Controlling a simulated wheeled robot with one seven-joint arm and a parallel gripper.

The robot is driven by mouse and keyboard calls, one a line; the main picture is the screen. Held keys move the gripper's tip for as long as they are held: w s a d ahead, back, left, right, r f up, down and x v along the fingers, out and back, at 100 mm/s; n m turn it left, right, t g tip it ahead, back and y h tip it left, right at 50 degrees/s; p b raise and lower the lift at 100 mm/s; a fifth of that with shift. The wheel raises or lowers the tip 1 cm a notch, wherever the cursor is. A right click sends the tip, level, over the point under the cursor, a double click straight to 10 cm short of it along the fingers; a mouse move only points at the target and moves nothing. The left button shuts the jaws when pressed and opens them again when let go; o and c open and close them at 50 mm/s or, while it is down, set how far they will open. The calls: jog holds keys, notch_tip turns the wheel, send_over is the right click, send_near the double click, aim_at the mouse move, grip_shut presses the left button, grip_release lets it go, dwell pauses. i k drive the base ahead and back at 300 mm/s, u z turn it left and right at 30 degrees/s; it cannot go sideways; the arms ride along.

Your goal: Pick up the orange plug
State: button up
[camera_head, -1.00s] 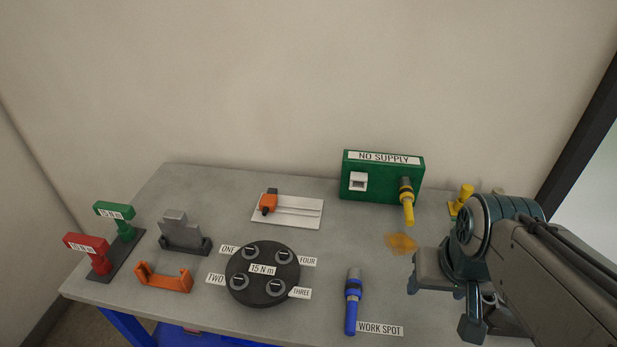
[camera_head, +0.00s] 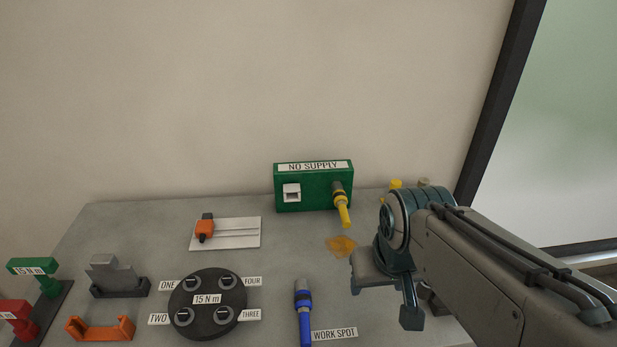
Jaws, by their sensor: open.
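No plug that is plainly orange stands out. An orange piece with a dark end (camera_head: 205,230) sits on the left part of a white plate (camera_head: 240,240) near the back of the table; I cannot tell if it is the plug. My gripper (camera_head: 388,292) is over the right part of the table, right of the blue-and-grey piece, and points down. It is open, and I see nothing between its fingers. The arm hides part of the table's right side.
A green NO SUPPLY box (camera_head: 313,193) with a yellow-ended plug (camera_head: 342,208) stands at the back. A black disc (camera_head: 208,320), a blue piece (camera_head: 304,325), an orange bracket (camera_head: 100,328), a grey stand (camera_head: 118,280) and a flat orange patch (camera_head: 341,246) occupy the table.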

aim_at(204, 229)
jog(key=k, duration=1)
jog(key=u, duration=2.05)
jog(key=i, duration=1.45)
jog(key=z, duration=2.1)
jog(key=i, duration=0.5)
jog(key=u, duration=0.05)
